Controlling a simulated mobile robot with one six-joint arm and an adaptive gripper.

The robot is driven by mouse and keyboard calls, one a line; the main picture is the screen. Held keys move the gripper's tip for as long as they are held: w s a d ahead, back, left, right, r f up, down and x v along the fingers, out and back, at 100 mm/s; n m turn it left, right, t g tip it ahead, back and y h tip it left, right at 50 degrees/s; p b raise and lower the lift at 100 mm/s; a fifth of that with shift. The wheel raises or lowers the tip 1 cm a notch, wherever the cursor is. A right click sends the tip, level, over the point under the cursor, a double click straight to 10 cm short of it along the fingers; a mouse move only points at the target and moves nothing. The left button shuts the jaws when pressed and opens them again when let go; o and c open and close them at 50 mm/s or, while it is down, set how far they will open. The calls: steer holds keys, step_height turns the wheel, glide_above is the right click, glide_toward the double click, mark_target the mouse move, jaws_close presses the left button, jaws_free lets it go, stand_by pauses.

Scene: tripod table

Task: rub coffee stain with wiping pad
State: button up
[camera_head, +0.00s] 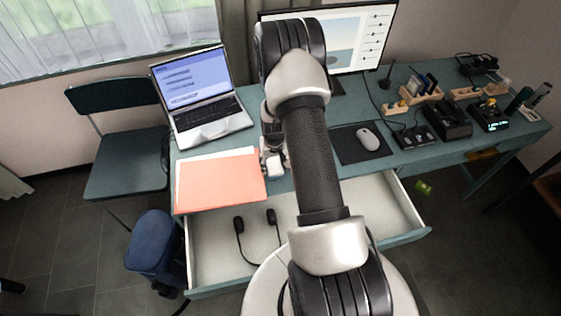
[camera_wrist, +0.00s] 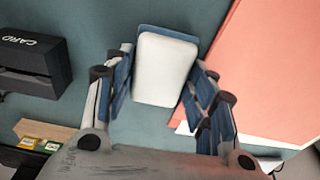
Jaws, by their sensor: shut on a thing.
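My gripper (camera_head: 272,155) is over the desk, just right of the coral folder. In the wrist view its two blue-padded fingers (camera_wrist: 163,75) are shut on the wiping pad (camera_wrist: 165,68), a white rounded block with a blue edge at its far end. In the head view the pad (camera_head: 275,167) is a small white shape at the gripper's end. I cannot tell whether it touches the desk. No coffee stain is visible in either view; my arm and the pad hide part of the desk top.
The coral folder (camera_head: 222,181) lies on white paper at the desk's left front, below the laptop (camera_head: 205,118). An open drawer (camera_head: 205,250) holds a headset (camera_head: 240,226). A mouse (camera_head: 367,138) lies at right. A dark box marked CARD (camera_wrist: 35,62) shows in the wrist view.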

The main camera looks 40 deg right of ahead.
steer(key=shift+w+a, duration=0.25)
steer(key=shift+a, duration=0.2)
steer(key=shift+r, duration=0.1)
steer(key=shift+r+p, duration=1.75)
steer(key=shift+r, duration=1.2)
step_height(320, 180, up, 3)
steer(key=shift+p, duration=0.75)
